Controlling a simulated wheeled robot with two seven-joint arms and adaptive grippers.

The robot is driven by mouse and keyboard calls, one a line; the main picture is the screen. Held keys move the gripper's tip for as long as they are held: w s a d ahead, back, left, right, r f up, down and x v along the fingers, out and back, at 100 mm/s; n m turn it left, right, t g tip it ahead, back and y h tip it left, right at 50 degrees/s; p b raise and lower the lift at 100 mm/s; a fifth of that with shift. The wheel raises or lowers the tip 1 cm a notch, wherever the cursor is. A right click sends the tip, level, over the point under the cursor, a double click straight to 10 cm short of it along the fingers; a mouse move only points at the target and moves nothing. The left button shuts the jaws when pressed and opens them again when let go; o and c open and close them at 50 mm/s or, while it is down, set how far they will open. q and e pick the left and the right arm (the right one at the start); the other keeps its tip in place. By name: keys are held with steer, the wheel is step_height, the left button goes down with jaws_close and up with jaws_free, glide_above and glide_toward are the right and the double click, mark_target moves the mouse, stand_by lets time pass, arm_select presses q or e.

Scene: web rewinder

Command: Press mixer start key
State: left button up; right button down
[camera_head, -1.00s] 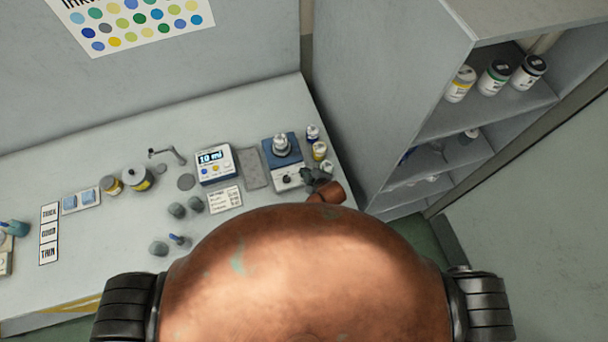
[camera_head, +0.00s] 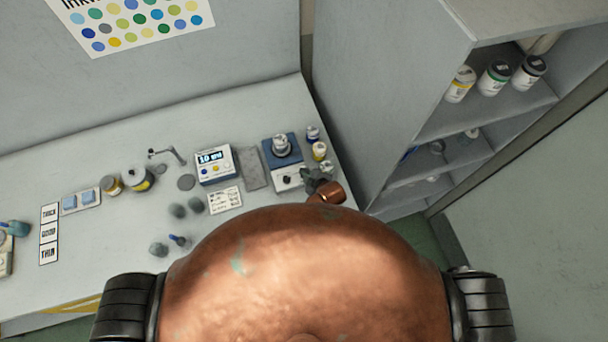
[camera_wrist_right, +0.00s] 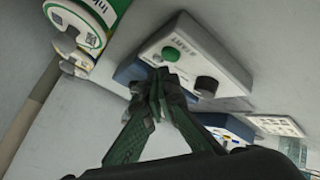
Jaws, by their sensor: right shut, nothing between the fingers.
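The mixer (camera_head: 287,177) is a blue and white unit with a can (camera_head: 282,146) on top, at the right end of the bench. In the right wrist view its white front panel (camera_wrist_right: 188,68) carries a green key (camera_wrist_right: 170,54) and a black knob (camera_wrist_right: 206,85). My right gripper (camera_wrist_right: 160,76) is shut and empty, its fingertips right by the green key; I cannot tell whether they touch it. In the head view the right gripper (camera_head: 313,179) is at the mixer's front right corner, partly covered by my copper-coloured wrist. My left gripper is not in view.
Small bottles (camera_head: 319,151) stand right of the mixer; a green-labelled one (camera_wrist_right: 92,18) is close in the wrist view. A grey pad (camera_head: 253,168) and a display unit (camera_head: 215,166) are to its left. A shelf cabinet (camera_head: 385,90) stands to the right.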

steer(key=shift+f, duration=0.4)
